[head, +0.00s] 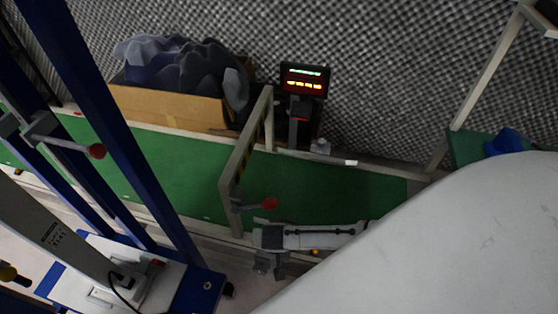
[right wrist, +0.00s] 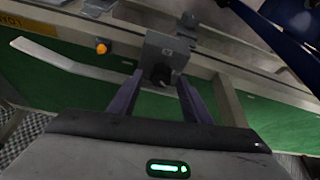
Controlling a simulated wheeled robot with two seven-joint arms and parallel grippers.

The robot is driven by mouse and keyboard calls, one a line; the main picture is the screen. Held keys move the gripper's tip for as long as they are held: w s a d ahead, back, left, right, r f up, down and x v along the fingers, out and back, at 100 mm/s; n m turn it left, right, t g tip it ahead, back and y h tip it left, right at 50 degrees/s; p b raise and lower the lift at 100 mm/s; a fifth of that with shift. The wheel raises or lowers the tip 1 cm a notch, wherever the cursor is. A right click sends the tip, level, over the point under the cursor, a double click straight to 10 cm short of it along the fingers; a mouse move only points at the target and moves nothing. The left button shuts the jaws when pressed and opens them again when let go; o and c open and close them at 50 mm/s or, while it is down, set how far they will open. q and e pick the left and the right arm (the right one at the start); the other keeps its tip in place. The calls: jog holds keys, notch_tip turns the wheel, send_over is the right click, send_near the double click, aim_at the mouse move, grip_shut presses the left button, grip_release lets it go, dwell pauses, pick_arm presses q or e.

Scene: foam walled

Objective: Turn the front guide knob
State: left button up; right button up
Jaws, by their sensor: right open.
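In the right wrist view, a black knob (right wrist: 160,76) sits on a grey bracket (right wrist: 168,48). My right gripper (right wrist: 158,82) is open, with its two dark fingers spread to the left and right of the knob in the picture. I cannot tell whether they touch it. In the head view, the bracket (head: 269,238) is at the near edge of the green conveyor belt, at the end of a pale guide rail (head: 325,236). I cannot single out the knob or my right gripper there. My left gripper is not in view.
The green belt (head: 165,160) runs along the foam wall (head: 400,80). A beige gate frame (head: 245,148) crosses it, with a red-knobbed lever (head: 268,203) near the bracket. Blue posts (head: 120,120) stand at left. A cardboard box (head: 165,106) and lit display (head: 304,80) are behind.

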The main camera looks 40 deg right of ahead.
jog(key=shift+f, duration=0.15)
jog(key=shift+c, duration=0.4)
jog(key=c, duration=0.9)
jog(key=shift+c, duration=0.2)
